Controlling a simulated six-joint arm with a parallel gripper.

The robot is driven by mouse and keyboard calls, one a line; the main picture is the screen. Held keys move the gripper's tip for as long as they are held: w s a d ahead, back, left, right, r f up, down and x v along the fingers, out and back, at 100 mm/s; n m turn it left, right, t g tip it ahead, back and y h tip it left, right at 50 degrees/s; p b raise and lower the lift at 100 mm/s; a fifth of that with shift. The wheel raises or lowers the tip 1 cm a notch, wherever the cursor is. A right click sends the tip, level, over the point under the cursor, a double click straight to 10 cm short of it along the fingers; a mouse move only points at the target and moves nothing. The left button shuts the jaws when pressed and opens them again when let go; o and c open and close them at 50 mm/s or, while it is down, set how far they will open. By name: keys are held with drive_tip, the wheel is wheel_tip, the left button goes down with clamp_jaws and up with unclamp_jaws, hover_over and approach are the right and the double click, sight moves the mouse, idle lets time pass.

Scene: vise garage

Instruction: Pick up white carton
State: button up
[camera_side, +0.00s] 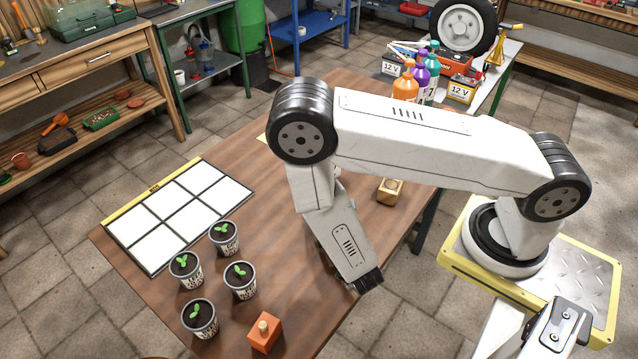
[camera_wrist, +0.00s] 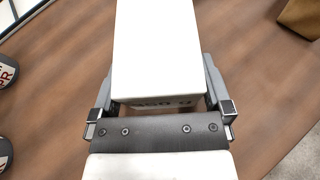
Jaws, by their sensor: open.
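The white carton (camera_wrist: 157,45) fills the middle of the wrist view, its plain white top toward the camera and dark print on its near face. My gripper (camera_wrist: 160,84) is open, with one finger on the carton's left side and one on its right. I cannot tell whether either finger touches it. In the side view my arm hides the carton and most of my gripper above the wooden table (camera_side: 285,225).
Several potted seedlings (camera_side: 240,280) and an orange block with a knob (camera_side: 265,333) stand at the table's front left. A white-celled board (camera_side: 180,213) lies at the left.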

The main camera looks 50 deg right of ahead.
drive_tip(key=shift+w, duration=0.1)
idle(0.5)
drive_tip(key=c, duration=1.3)
drive_tip(key=shift+r, duration=0.2)
drive_tip(key=shift+r, duration=4.8)
